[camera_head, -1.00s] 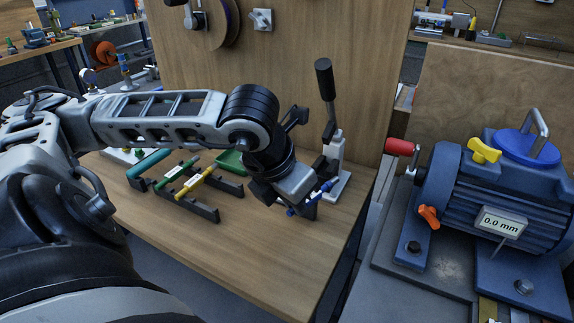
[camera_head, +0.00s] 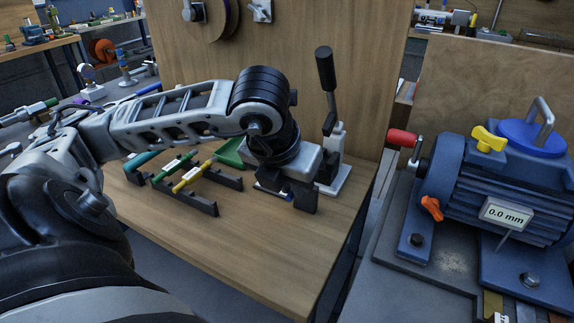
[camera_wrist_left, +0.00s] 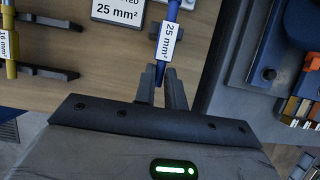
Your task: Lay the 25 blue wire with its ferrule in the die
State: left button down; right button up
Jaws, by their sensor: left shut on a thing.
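My left gripper (camera_head: 291,197) is shut on the blue wire beside the lever press. In the left wrist view the blue wire (camera_wrist_left: 174,8) runs up from between my fingertips (camera_wrist_left: 161,88) and carries a white 25 mm² tag (camera_wrist_left: 168,41). In the head view only a small bit of blue shows at my fingers. The ferrule cannot be made out. The press (camera_head: 334,155) has a white body and a raised black lever (camera_head: 325,69). Its die is hidden behind my gripper and wrist. My right gripper is not in view.
Green (camera_head: 174,166) and yellow (camera_head: 192,178) wires lie on black holders (camera_head: 200,202) at the left. A green tray (camera_head: 230,153) stands behind them. The table front (camera_head: 270,255) is clear. A blue motor-like machine (camera_head: 510,195) stands at the right. A white 25 mm² card (camera_wrist_left: 118,11) shows in the wrist view.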

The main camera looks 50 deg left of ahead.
pick_arm(q)
jog(key=shift+w+a+f, duration=0.15)
jog(key=shift+w+a, duration=0.1)
jog(key=shift+w, duration=0.6)
jog(key=shift+w+a+f, duration=0.15)
jog(key=shift+w+a, duration=0.15)
jog(key=shift+w, duration=0.6)
jog(key=shift+w+a+f, duration=0.15)
jog(key=shift+w+a, duration=0.1)
jog(key=shift+w, duration=0.6)
jog(key=shift+f+b, duration=0.25)
jog(key=shift+b, duration=0.25)
jog(key=shift+f, duration=0.25)
jog(key=c, duration=0.9)
grip_release()
jog(key=shift+s+d+r, duration=0.25)
jog(key=shift+s+r, duration=0.25)
jog(key=shift+s, duration=0.3)
jog(key=shift+s+d+r, duration=0.25)
jog(key=shift+s+r, duration=0.3)
jog(key=shift+s, duration=0.25)
jog(key=shift+s+d+r, duration=0.25)
jog(key=shift+s+r, duration=0.25)
jog(key=shift+s, duration=0.3)
